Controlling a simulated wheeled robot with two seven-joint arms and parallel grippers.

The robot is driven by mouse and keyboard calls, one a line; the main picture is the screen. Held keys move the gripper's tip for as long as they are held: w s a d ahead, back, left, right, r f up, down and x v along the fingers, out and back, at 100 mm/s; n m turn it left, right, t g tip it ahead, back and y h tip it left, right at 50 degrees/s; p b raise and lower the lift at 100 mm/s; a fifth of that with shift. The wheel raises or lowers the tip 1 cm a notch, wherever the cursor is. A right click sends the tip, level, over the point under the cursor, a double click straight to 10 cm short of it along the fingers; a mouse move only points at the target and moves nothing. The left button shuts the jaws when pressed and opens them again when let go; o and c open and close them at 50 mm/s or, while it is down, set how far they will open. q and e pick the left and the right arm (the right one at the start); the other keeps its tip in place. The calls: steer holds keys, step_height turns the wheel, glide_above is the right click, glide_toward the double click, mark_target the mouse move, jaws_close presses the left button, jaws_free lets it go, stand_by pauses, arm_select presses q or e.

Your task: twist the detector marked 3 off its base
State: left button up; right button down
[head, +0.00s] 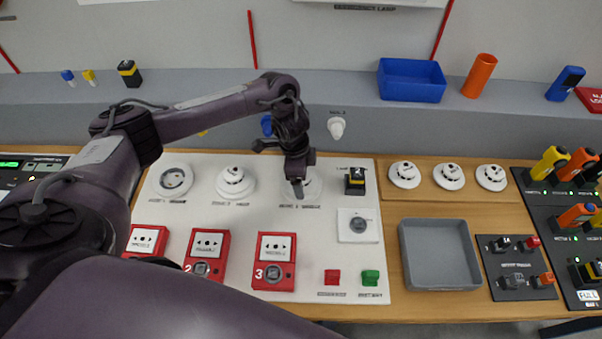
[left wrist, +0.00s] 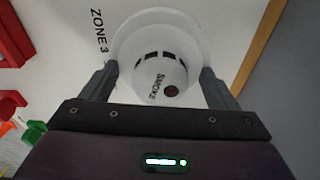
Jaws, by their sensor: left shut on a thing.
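The detector beside the ZONE 3 marking is a white round smoke detector (left wrist: 160,70) on a white board; its dome reads SMOKE and has a small dark red spot. In the head view its rim (head: 315,184) shows partly behind my left gripper (head: 298,190). My left gripper (left wrist: 158,82) has one finger on each side of the dome and is shut on it. The detector sits on its base (left wrist: 128,35), whose pale rim shows around it. My right gripper is in neither view.
A domed detector (head: 236,183) and a round fitting with a grey centre (head: 175,181) are to the left on the board. Red call points (head: 273,262) stand in front. Right are several spare detectors (head: 448,176) and an empty grey tray (head: 404,240).

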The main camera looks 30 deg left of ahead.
arm_select(q)
steer(key=shift+n+p, duration=0.6)
steer(key=shift+p, duration=0.4)
steer(key=shift+n+p, duration=0.4)
steer(key=shift+p, duration=0.1)
steer(key=shift+n+p, duration=0.8)
steer(key=shift+p, duration=0.3)
stand_by(0.4)
steer(key=shift+r+p, duration=1)
steer(key=shift+p, duration=0.15)
steer(key=shift+r, duration=0.2)
